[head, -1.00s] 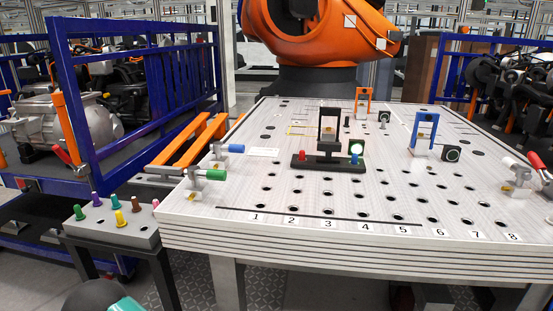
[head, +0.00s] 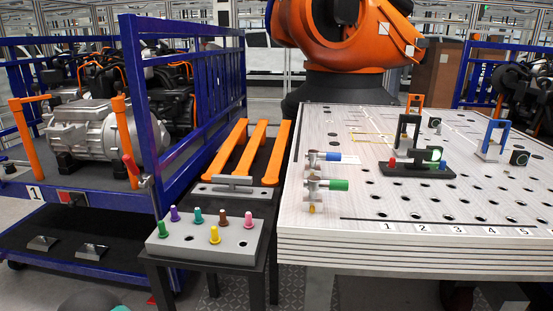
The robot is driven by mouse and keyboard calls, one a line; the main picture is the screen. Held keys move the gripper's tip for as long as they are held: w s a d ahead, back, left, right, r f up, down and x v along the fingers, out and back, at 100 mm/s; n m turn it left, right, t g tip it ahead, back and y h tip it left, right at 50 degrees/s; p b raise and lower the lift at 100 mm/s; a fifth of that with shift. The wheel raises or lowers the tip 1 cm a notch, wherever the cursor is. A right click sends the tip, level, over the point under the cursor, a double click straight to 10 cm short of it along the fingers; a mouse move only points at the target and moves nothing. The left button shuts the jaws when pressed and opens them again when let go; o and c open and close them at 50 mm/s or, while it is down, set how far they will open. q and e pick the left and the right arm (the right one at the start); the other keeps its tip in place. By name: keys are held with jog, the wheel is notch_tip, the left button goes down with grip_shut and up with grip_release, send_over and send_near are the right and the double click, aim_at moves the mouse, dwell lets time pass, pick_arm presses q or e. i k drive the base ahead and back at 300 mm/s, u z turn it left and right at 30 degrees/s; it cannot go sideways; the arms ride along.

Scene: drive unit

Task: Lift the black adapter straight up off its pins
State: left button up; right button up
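The black adapter (head: 415,171) sits on the perforated light-grey table (head: 340,195), right of the middle of the head view. It is a flat black base with an upright black arch-shaped handle (head: 402,128).
An orange arch (head: 408,101) and a blue arch (head: 506,128) stand behind the adapter. Clamps with blue (head: 332,157) and green (head: 339,185) handles sit at the table's left edge. A small stand (head: 205,250) holds several coloured pegs. A blue cart (head: 140,90) stands left.

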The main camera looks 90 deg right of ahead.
aim_at(418, 168)
jog(key=i, duration=0.45)
jog(key=z, duration=0.7)
jog(key=k, duration=0.3)
jog(key=u, duration=0.45)
jog(key=i, duration=0.15)
jog(key=z, duration=4.15)
